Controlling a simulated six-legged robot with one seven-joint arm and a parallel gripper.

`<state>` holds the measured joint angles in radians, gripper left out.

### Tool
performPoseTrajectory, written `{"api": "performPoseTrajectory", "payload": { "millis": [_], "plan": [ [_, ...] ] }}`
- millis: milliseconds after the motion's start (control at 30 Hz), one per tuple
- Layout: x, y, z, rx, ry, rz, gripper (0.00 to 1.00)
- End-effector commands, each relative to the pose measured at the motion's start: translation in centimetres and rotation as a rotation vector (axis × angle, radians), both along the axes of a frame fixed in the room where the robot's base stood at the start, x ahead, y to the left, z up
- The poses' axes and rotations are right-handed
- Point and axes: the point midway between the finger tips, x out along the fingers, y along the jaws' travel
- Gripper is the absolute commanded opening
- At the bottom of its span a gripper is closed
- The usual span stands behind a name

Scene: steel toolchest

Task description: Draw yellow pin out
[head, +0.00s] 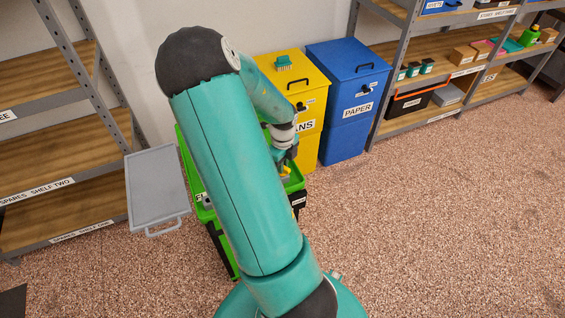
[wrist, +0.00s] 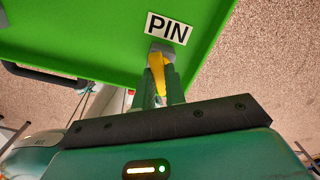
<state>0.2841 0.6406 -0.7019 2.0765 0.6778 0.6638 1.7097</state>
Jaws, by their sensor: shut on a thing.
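The yellow pin (wrist: 156,66) shows in the wrist view just below the white PIN label (wrist: 169,28). Its upper end meets a small grey fitting on the green panel (wrist: 95,35) of the chest; I cannot tell how deep it sits. My gripper (wrist: 160,76) is shut on the pin, its fingers on either side. In the head view the green and black chest (head: 297,184) stands on the floor, partly hidden behind my teal arm. The pin is not clearly visible there.
A grey tray-like panel with a handle (head: 155,190) is left of the chest. A yellow bin (head: 310,85) and a blue PAPER bin (head: 345,95) stand behind it. Shelving (head: 60,170) is at the left, more at the right. The floor at right is clear.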

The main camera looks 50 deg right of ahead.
Motion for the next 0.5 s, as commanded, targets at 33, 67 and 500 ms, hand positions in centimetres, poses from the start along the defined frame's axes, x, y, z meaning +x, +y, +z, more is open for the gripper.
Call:
{"api": "performPoseTrajectory", "payload": {
  "millis": [33, 67, 500],
  "plan": [
    [-0.02, -0.01, -0.13, 0.000, 0.000, 0.000, 0.00],
    [-0.02, -0.01, -0.19, 0.000, 0.000, 0.000, 0.00],
    [0.01, 0.00, -0.07, 0.000, 0.000, 0.001, 0.38]
  ]
}}
